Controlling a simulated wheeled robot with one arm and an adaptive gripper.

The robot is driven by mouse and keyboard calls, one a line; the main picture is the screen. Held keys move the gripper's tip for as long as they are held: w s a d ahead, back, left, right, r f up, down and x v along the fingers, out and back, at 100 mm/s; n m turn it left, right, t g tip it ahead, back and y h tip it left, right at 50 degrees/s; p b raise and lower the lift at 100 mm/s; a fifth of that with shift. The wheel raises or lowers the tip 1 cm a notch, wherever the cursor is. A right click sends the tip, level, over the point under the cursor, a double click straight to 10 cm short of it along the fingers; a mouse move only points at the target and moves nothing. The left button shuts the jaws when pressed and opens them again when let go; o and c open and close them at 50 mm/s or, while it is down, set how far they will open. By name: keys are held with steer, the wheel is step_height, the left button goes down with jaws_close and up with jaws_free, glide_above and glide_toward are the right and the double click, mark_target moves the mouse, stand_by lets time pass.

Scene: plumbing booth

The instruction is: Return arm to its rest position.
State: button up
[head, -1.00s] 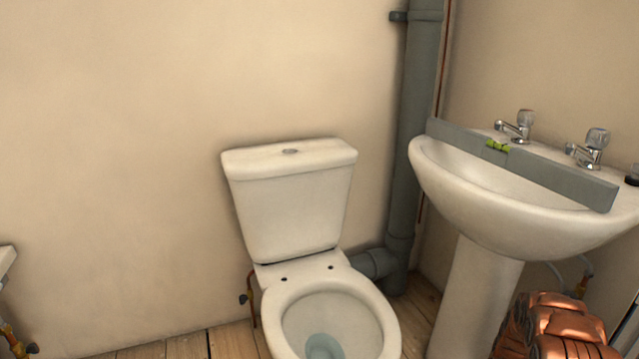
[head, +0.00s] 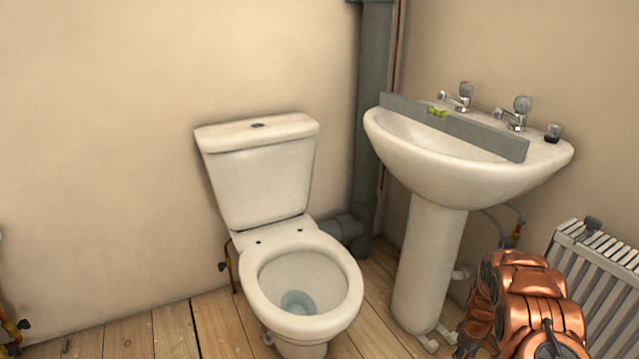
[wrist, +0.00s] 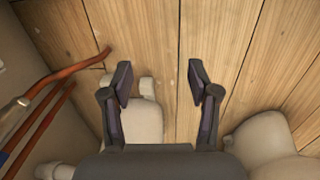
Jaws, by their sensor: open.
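My gripper (wrist: 160,85) is open and empty in the wrist view, its two dark fingers apart above the wooden floor. Between and below the fingers a pale, rounded piece (wrist: 145,115) shows, partly hidden by the gripper. My copper-coloured arm shows at the lower right of the head view, in front of the radiator and to the right of the basin's pedestal. The gripper is not visible in the head view.
A toilet (head: 265,215) stands left of a pedestal basin (head: 450,160). A grey spirit level (head: 470,132) lies across the basin. A radiator (head: 610,270) is at the right. Copper pipes (wrist: 60,75) run at the left of the wrist view. Floorboards (head: 160,330) are bare at front left.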

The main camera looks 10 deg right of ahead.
steer(key=s+a+r+m+p, duration=0.15)
steer(key=a+r+p, duration=0.4)
steer(key=r, duration=1.05)
steer(key=s+a+r+g+h+p, duration=0.15)
steer(key=a+r+p, duration=0.35)
steer(key=r, duration=1.1)
steer(key=s+a+r+m+t+y+p, duration=0.15)
steer(key=a+r+p, duration=0.4)
steer(key=r, duration=0.95)
steer(key=s+a+r+p, duration=0.6)
steer(key=r, duration=0.5)
steer(key=s+a+r+p, duration=0.5)
steer(key=a+r+p, duration=0.1)
steer(key=r, duration=0.4)
steer(key=s+a+r+p, duration=0.4)
steer(key=s+r, duration=0.2)
steer(key=s, duration=0.1)
steer(key=s+a+r+g+p, duration=0.1)
steer(key=s+a+r+p, duration=0.3)
steer(key=s, duration=0.4)
step_height(320, 180, up, 2)
steer(key=shift+s+a+r+p, duration=0.15)
steer(key=shift+a+p, duration=0.15)
steer(key=shift+p, duration=0.5)
steer(key=shift+c, duration=0.4)
